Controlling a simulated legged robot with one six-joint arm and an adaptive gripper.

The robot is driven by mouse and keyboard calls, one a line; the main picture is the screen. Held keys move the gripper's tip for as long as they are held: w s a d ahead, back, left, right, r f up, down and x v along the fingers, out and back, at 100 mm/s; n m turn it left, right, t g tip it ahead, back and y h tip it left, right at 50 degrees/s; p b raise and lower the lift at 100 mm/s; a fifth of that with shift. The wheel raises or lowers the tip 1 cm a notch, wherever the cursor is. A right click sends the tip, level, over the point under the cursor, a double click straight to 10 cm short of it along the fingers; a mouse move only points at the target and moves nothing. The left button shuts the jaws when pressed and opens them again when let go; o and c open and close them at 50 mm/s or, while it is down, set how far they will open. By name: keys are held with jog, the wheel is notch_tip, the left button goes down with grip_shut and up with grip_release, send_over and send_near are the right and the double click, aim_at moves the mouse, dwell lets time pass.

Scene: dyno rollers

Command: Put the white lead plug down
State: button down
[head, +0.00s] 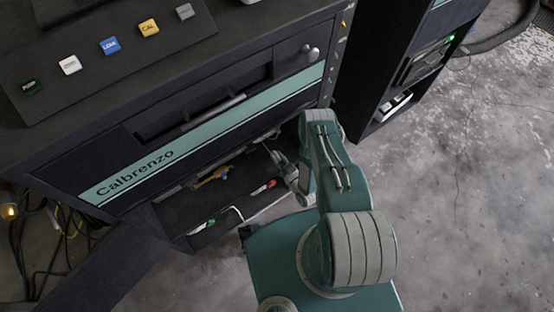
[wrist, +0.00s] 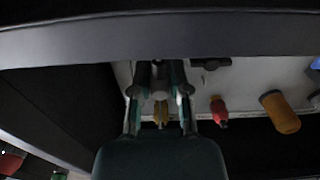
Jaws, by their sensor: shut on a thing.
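My gripper (head: 280,160) reaches into the low open tray (head: 180,239) under the console's front in the head view. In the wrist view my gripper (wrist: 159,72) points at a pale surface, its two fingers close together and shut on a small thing. I take that thing for the white lead plug, but it is mostly hidden between the fingers and its shape is unclear. I cannot tell whether it touches the surface. An orange-yellow piece (wrist: 160,114) shows between the finger links, nearer the camera.
A red-handled tool (wrist: 218,110) and an orange handle (wrist: 280,112) lie right of my gripper. A dark edge (wrist: 200,35) crosses the wrist view. The console (head: 215,130) overhangs the tray. A dark cabinet (head: 385,65) stands right; open floor (head: 455,190) lies beyond my arm.

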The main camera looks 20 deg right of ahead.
jog(key=shift+w+f, duration=0.2)
jog(key=shift+f, duration=0.8)
jog(key=shift+w+f, duration=0.15)
jog(key=shift+f, duration=0.8)
jog(key=c, duration=0.6)
grip_release()
jog(key=shift+s, duration=0.15)
